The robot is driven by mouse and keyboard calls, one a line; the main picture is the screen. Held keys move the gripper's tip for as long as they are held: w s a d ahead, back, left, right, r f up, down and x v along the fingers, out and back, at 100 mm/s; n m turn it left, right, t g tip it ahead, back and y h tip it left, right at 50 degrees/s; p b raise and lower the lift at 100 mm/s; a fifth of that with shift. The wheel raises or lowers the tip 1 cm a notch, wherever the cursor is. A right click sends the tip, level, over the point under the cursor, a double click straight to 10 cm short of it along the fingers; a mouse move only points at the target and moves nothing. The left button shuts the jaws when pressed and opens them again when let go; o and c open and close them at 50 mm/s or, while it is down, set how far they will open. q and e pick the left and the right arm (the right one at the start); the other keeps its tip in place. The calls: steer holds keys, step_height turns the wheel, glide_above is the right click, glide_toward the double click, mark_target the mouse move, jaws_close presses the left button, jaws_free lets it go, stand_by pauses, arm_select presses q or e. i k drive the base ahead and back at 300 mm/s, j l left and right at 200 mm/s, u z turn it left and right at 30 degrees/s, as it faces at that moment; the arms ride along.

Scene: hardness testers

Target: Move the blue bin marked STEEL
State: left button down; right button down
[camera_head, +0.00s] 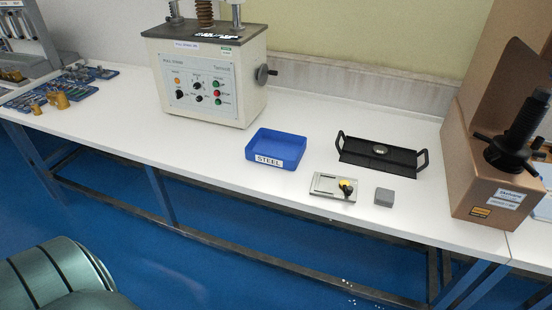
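The blue bin (276,144) marked STEEL sits on the white bench (330,130), right of the grey-white testing machine. It is a shallow open tray, and its white label faces the front edge of the bench. I see nothing inside it. Neither of my grippers shows in the head view.
The testing machine (208,78) stands left of the bin. A brown tester (482,170) stands far right; brass parts (60,100) lie left.

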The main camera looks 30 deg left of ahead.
mark_target(281, 150)
steer(key=i+l, duration=0.75)
steer(key=u, duration=1.95)
